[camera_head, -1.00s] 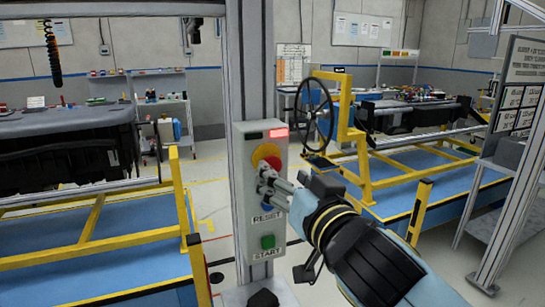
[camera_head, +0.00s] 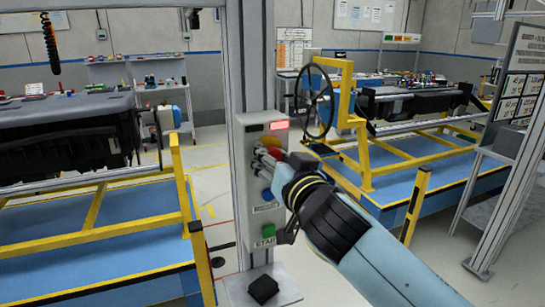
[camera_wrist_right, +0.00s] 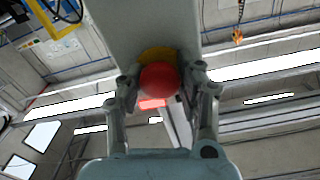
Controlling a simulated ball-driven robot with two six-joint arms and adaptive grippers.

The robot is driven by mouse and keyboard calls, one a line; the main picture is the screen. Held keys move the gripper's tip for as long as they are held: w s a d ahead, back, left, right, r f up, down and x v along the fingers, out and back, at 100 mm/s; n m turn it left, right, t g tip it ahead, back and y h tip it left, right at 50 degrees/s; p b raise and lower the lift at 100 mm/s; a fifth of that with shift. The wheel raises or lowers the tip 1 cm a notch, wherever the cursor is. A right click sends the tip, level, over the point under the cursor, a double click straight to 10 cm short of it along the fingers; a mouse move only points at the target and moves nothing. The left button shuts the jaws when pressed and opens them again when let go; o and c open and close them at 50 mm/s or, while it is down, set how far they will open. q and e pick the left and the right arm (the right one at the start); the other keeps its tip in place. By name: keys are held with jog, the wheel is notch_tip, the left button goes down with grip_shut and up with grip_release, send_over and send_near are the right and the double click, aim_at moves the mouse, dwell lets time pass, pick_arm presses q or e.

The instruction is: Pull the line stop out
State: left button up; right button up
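The line stop is a red mushroom button (camera_head: 273,151) on a yellow backing, high on a grey control box (camera_head: 247,190) fixed to a post. My right gripper (camera_head: 262,160) is at the button's front and partly covers it in the head view. My left gripper is in neither view.
A red lamp (camera_head: 278,125) is lit at the top of the box. Yellow-framed blue platforms (camera_head: 95,232) stand on both sides.

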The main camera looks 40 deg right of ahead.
grip_shut()
jog(key=shift+s+a+f+b, duration=0.1)
jog(key=shift+s+f+b, duration=0.05)
jog(key=shift+s+b, duration=0.3)
jog(key=shift+o, duration=1.4)
grip_release()
jog(key=o, duration=0.5)
jog(key=shift+s, duration=0.2)
jog(key=shift+o, duration=0.2)
jog(key=shift+w, duration=0.1)
